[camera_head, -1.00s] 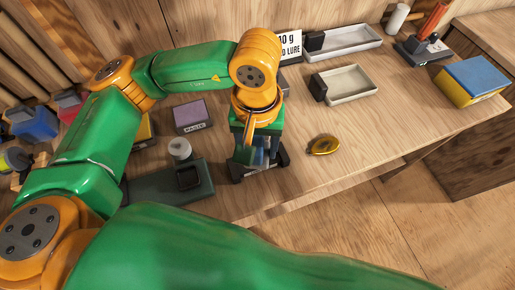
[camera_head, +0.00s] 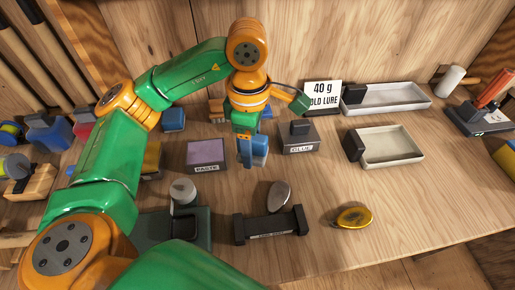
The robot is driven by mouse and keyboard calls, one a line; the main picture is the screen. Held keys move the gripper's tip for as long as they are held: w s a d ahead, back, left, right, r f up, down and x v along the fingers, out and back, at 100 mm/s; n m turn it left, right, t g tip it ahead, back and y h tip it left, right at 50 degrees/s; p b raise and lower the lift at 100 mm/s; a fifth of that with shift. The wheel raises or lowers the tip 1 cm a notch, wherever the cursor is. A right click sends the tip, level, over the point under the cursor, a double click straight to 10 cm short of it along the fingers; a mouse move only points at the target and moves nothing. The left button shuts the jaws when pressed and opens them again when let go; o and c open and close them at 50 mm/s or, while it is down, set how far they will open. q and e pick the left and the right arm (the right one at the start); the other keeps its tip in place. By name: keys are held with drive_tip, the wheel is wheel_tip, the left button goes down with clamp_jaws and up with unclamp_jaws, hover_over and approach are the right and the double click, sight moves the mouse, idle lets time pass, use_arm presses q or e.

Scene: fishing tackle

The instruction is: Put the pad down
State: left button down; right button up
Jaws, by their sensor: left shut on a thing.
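My left gripper (camera_head: 246,137) is in the middle of the view, pointing down and shut on a small blue block (camera_head: 259,152), which appears to be the pad. Its fingers partly hide the block. They hold it between the purple-topped box labelled PASTE (camera_head: 206,154) and the grey box labelled GLUE (camera_head: 299,136). I cannot tell whether the block touches the table. A silver lure (camera_head: 279,196) shows at the black stand (camera_head: 268,226), in front of the gripper. My right gripper is not in view.
A gold lure (camera_head: 354,217) lies on bare wood at the right. Two pale trays (camera_head: 396,147) (camera_head: 392,97) are farther back, beside a "40 g" sign (camera_head: 323,94). A dark green tray (camera_head: 201,226) and a grey-white round container (camera_head: 183,191) are at front left.

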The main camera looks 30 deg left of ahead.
use_arm(q)
drive_tip(key=w+a+f, duration=0.1)
drive_tip(key=w+f, duration=0.1)
drive_tip(key=w+f+p, duration=0.1)
drive_tip(key=w+f, duration=0.1)
drive_tip(key=w+a+f, duration=0.1)
drive_tip(key=w+f, duration=0.1)
drive_tip(key=shift+w+a+f+p, duration=0.2)
drive_tip(key=shift+w+a+p, duration=0.05)
drive_tip(key=shift+a+p, duration=0.05)
wheel_tip(320, 180, down, 4)
drive_tip(key=shift+w+r+p, duration=0.1)
drive_tip(key=shift+r+p, duration=0.15)
drive_tip(key=shift+p, duration=0.55)
drive_tip(key=shift+f, duration=0.15)
drive_tip(key=c, duration=0.6)
unclamp_jaws()
drive_tip(key=shift+f+b, duration=0.1)
drive_tip(key=shift+b, duration=0.2)
drive_tip(key=o, duration=0.5)
drive_tip(key=shift+c, duration=0.2)
